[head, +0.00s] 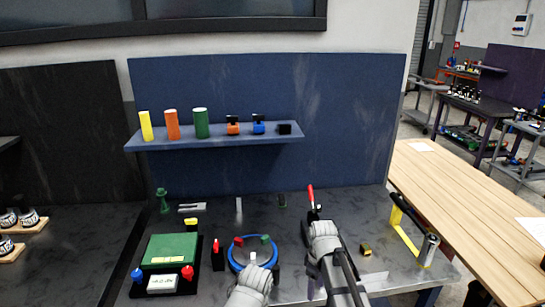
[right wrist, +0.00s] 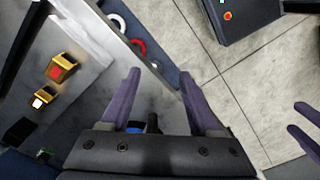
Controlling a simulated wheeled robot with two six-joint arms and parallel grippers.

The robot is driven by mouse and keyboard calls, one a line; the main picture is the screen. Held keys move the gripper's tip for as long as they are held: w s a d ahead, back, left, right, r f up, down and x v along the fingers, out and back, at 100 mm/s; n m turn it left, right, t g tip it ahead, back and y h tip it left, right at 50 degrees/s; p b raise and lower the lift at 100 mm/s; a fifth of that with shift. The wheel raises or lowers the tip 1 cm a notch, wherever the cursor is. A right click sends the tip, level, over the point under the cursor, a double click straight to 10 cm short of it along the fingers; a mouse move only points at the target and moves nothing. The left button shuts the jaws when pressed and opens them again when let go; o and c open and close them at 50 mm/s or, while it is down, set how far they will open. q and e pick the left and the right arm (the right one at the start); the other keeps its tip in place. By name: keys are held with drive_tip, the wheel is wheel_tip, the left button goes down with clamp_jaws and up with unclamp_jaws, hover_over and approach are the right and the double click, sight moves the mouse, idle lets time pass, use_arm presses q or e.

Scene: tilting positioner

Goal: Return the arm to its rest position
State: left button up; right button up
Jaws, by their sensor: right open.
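My right gripper (right wrist: 160,78) is open, with two purple fingers apart and nothing gripped between them. In the head view my right arm reaches in from the bottom over the workbench (head: 372,225), right of a blue ring-shaped fixture (head: 231,258). Its gripper (head: 314,274) is mostly hidden there by the wrist and arm. A grey-white part of my left arm shows at the bottom, in front of the ring. Two purple prongs at the right edge of the right wrist view look like my left gripper (right wrist: 304,130), but its opening is unclear.
A green box (head: 170,249) stands left of the ring. A red-handled clamp (head: 311,196) stands behind my right arm. A yellow-and-black frame (head: 405,237) stands at the bench's right. Coloured cylinders and small parts line the blue shelf (head: 215,139). A wooden table (head: 470,200) is farther right.

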use_arm(q)
drive_tip(key=shift+w+d+f+b, duration=0.15)
drive_tip(key=shift+f+b, duration=0.3)
drive_tip(key=shift+f, duration=0.05)
drive_tip(key=shift+w+d+f+b, duration=0.15)
drive_tip(key=shift+f+b, duration=0.25)
drive_tip(key=shift+f, duration=0.05)
use_arm(e)
drive_tip(key=s+a+f+m, duration=0.1)
drive_tip(key=s+a+m, duration=0.2)
drive_tip(key=s, duration=0.4)
drive_tip(key=s+a+m+h, duration=0.1)
drive_tip(key=s+a+m, duration=0.2)
drive_tip(key=s, duration=0.5)
drive_tip(key=shift+s+a+f+m, duration=0.25)
drive_tip(key=shift+a+f+m, duration=0.15)
drive_tip(key=shift+m, duration=0.1)
